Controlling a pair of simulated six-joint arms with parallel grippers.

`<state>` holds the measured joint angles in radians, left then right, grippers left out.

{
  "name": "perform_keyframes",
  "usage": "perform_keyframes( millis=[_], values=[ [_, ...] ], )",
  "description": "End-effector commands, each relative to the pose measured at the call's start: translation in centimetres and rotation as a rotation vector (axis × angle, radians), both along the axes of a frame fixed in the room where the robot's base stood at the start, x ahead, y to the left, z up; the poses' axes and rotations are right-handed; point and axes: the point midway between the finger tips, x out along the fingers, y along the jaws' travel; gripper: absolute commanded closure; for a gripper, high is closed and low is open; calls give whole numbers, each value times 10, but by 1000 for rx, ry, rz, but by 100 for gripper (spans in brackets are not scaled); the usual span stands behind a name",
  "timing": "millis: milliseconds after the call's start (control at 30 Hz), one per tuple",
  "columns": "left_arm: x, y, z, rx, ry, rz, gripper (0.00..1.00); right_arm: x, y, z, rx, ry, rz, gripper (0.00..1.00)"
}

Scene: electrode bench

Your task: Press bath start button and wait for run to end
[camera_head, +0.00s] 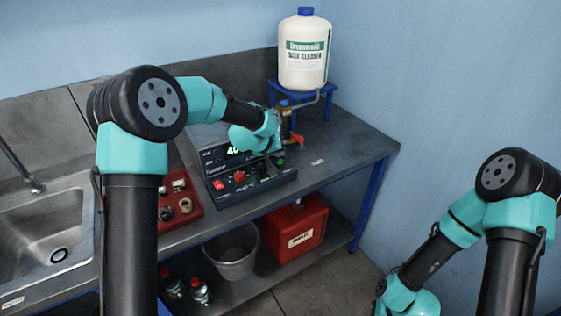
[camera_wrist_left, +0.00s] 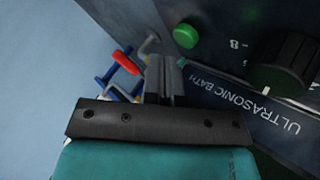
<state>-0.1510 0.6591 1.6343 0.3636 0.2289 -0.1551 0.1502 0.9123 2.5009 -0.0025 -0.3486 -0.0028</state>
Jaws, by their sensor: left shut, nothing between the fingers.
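The ultrasonic bath (camera_head: 252,190) sits on the bench, with a dark sloped panel, a lit green display (camera_head: 235,151) partly behind my arm and a red switch (camera_head: 218,184). Its round green button (camera_head: 281,161) is at the panel's right end; in the left wrist view the green button (camera_wrist_left: 186,36) shows beside a black knob (camera_wrist_left: 285,62). My left gripper (camera_head: 270,162) is over the panel's right part, close to the button. In the left wrist view its fingers (camera_wrist_left: 165,75) are shut and empty, seen apart from the button. My right gripper is out of view.
A white cleaner bottle (camera_head: 303,60) stands on a blue stand (camera_head: 330,92), with a red-handled valve (camera_head: 297,138) below. A red tray (camera_head: 183,201) and sink (camera_head: 45,235) lie left. A bucket (camera_head: 232,252) and red container (camera_head: 297,228) are underneath.

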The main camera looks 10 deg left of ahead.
Motion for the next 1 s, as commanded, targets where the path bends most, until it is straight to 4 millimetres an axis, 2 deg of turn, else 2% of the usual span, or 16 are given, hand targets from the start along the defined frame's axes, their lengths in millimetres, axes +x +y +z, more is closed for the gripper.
perform_keyframes(
  millis=[1000],
  values=[
    [0, 0, -9, 0, 0, 0, 100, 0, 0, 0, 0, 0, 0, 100]
  ],
)
